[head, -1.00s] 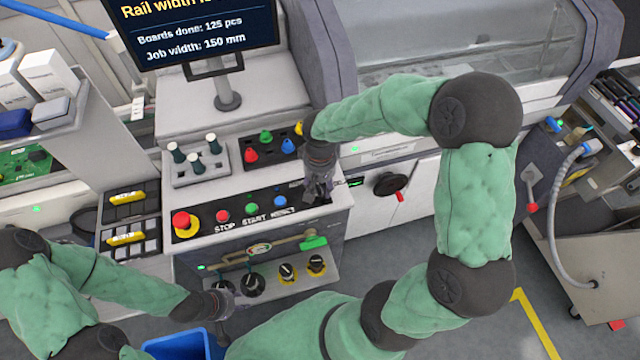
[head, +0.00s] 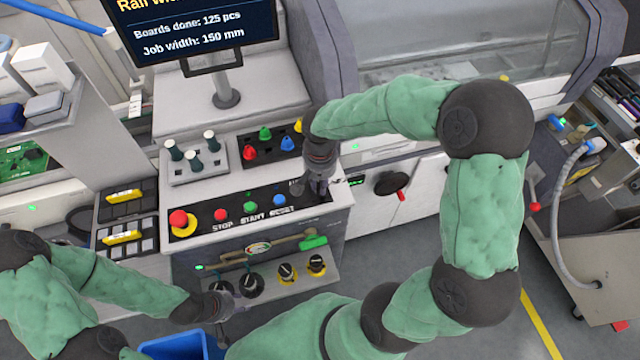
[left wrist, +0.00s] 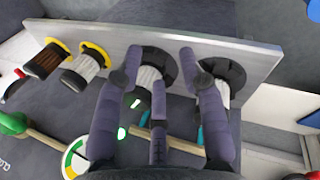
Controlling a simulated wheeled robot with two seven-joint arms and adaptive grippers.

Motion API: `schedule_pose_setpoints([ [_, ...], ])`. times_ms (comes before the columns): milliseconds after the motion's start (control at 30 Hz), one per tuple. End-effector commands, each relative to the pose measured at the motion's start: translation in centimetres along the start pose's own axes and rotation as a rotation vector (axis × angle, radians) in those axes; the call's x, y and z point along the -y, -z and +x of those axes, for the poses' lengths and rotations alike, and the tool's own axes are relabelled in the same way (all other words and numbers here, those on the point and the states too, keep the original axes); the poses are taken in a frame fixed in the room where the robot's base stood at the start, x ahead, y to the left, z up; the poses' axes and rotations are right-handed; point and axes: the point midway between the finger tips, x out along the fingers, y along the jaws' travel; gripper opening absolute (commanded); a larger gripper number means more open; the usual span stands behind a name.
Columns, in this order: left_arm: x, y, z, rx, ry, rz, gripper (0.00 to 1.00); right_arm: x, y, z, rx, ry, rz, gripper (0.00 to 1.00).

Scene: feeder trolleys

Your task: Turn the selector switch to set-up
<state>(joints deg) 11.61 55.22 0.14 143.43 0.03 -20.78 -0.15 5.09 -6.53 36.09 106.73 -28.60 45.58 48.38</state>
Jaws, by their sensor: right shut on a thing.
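The selector switch is not clearly visible; the spot at the right end of the black control panel (head: 188,236) is covered by my right gripper (head: 318,190). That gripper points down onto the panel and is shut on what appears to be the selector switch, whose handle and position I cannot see. A partly covered white label shows just left of the fingers. My left gripper (head: 236,306) is open beside the lower shelf with the knobs. In the left wrist view its spread fingers (left wrist: 158,105) reach toward two black-based knobs (left wrist: 152,75), apparently holding nothing.
A red emergency stop (head: 180,219) and the red, green and blue buttons (head: 250,207) sit left of my right gripper. Coloured knobs (head: 265,142) stand behind it, below the monitor (head: 190,35). A blue bin (head: 175,346) is near my left gripper.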

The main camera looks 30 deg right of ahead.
Motion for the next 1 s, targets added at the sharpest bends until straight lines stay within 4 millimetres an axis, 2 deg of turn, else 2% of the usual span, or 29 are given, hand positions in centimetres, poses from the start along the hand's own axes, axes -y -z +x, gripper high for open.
schedule_pose_setpoints([
  [600, 0.8, 0.1, 2.3, 0.0, 0.0, 0.0, 0.4, 0.1, -0.2, 0.1, 0.0, 0.001, 0.54, 0.0],
  [1000, 1.0, 0.1, 2.7, 0.0, 0.0, 0.0, 0.4, 0.1, -0.3, 0.0, 0.001, 0.001, 0.704, 0.0],
])
